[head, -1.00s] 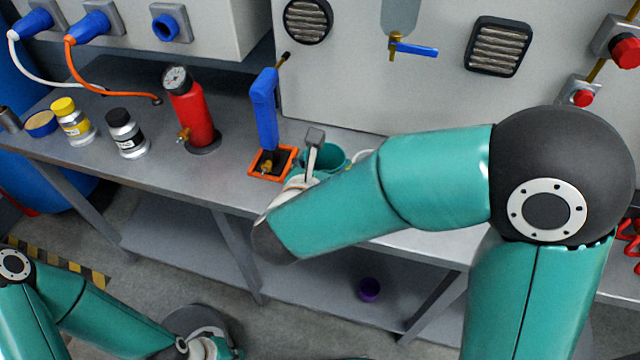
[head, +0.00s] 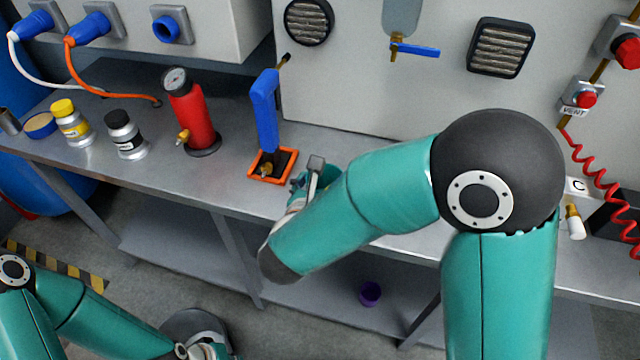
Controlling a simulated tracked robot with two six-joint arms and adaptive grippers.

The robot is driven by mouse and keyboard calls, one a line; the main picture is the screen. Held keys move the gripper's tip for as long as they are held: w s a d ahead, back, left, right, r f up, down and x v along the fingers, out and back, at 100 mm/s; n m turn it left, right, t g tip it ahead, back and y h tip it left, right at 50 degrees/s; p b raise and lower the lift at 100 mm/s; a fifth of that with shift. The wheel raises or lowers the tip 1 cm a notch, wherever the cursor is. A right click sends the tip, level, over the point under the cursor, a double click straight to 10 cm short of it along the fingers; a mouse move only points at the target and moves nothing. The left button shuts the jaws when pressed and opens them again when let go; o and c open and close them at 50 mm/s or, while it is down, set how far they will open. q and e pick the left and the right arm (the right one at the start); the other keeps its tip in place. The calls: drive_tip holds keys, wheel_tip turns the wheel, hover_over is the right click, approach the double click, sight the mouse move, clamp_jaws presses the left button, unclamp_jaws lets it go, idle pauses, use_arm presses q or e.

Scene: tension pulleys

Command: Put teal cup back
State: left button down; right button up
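The teal cup (head: 331,171) is at the front part of the bench, to the right of the orange-framed square. Most of it is hidden behind my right gripper and forearm; only part of its rim and side shows. My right gripper (head: 312,176) is at the cup, with one grey finger across it in the picture. The other finger is hidden, so I cannot tell if it grips the cup. My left gripper (head: 208,349) is low at the bottom edge, far from the cup, its fingers mostly out of sight.
A blue-handled tool (head: 265,112) stands in the orange-framed square (head: 287,166). A red cylinder with gauge (head: 188,112), a black-capped jar (head: 126,134) and a yellow-capped jar (head: 72,124) stand further left. A purple cup (head: 370,293) is on the lower shelf.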

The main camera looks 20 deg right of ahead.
drive_tip(key=shift+o, duration=0.2)
drive_tip(key=shift+r, duration=0.15)
drive_tip(key=v, duration=1.1)
drive_tip(key=s+f+m+g+y, duration=0.2)
drive_tip(key=s+f+m+g, duration=0.3)
drive_tip(key=f, duration=0.4)
drive_tip(key=s+d+f+m+g+y, duration=0.1)
drive_tip(key=s+f+m+g+y, duration=0.3)
drive_tip(key=f, duration=0.5)
drive_tip(key=s+f+m+g+y, duration=0.1)
drive_tip(key=s+f+m+g, duration=0.45)
drive_tip(key=f, duration=0.35)
drive_tip(key=w+d+f+m+t+y, duration=0.1)
drive_tip(key=w+f+m+t+y, duration=0.3)
drive_tip(key=m, duration=1.3)
wheel_tip(320, 180, down, 4)
drive_tip(key=shift+d+f, duration=0.1)
drive_tip(key=shift+d, duration=0.25)
